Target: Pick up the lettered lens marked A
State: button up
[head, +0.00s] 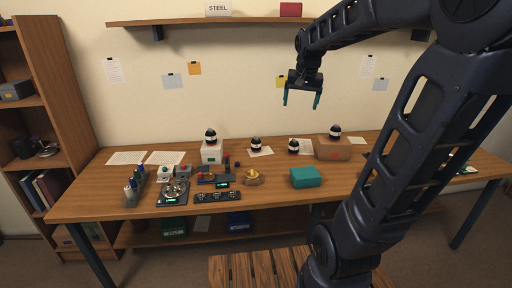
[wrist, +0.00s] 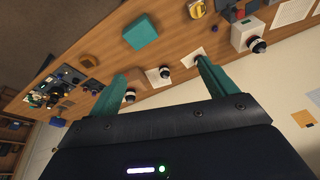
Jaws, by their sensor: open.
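Several dark lenses with pale bands are in the head view, and I cannot read a letter on any. In the wrist view one lens (wrist: 257,44) is at the right, another (wrist: 165,73) is between my fingers in the picture, and a third (wrist: 129,96) is partly by the left finger. My gripper (head: 301,103) is open and empty, high above the table's back part.
A wall shelf (head: 165,22) hangs behind. The table's front middle is mostly clear.

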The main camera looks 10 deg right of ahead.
jog(key=w+a+f+m, duration=0.1)
jog(key=w+a+m, duration=0.1)
jog(key=w, duration=1.1)
jog(key=m+g+h, duration=0.1)
jog(key=m+g, duration=0.2)
jog(key=m, duration=0.4)
send_over(256, 141)
notch_tip(256, 141, down, 29)
jog(key=shift+w+a+f, duration=0.2)
jog(key=shift+a+f, duration=0.25)
jog(key=shift+f, duration=0.15)
jog(key=f, duration=0.5)
jog(key=shift+w+d, duration=0.2)
jog(key=shift+d, duration=0.05)
jog(key=shift+w+d+f, duration=0.15)
jog(key=shift+f, duration=0.75)
jog(key=shift+w+d+f, duration=0.15)
jog(key=shift+w+f, duration=0.05)
jog(key=shift+f, duration=0.7)
jog(key=shift+w+d+f, duration=0.15)
jog(key=shift+f, duration=0.75)
jog(key=shift+c, duration=0.4)
